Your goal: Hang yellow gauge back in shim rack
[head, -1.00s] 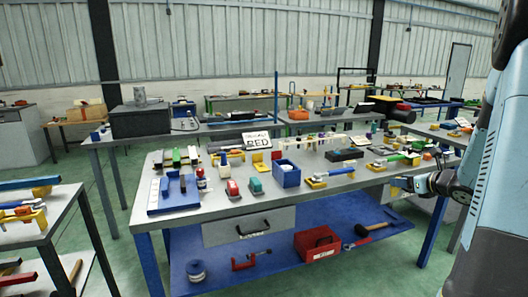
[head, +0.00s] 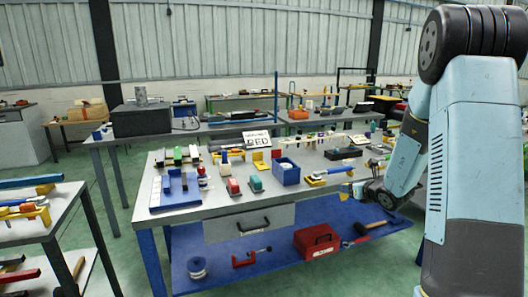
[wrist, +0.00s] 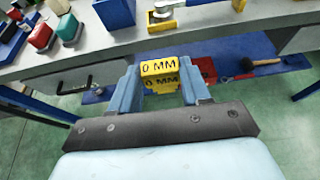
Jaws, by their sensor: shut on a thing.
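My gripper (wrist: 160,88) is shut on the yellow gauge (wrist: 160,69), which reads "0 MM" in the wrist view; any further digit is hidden. It is held in front of the bench's front edge. In the head view my gripper (head: 356,189) is small at the bench's right front, with a bit of yellow (head: 346,187) at its tip. A long pale rail (head: 322,136) with small coloured pieces below it stands at the back of the bench; it may be the shim rack, but it is too small to be sure.
A red toolbox (head: 316,241) lies on the lower shelf. My arm hides the bench's right end.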

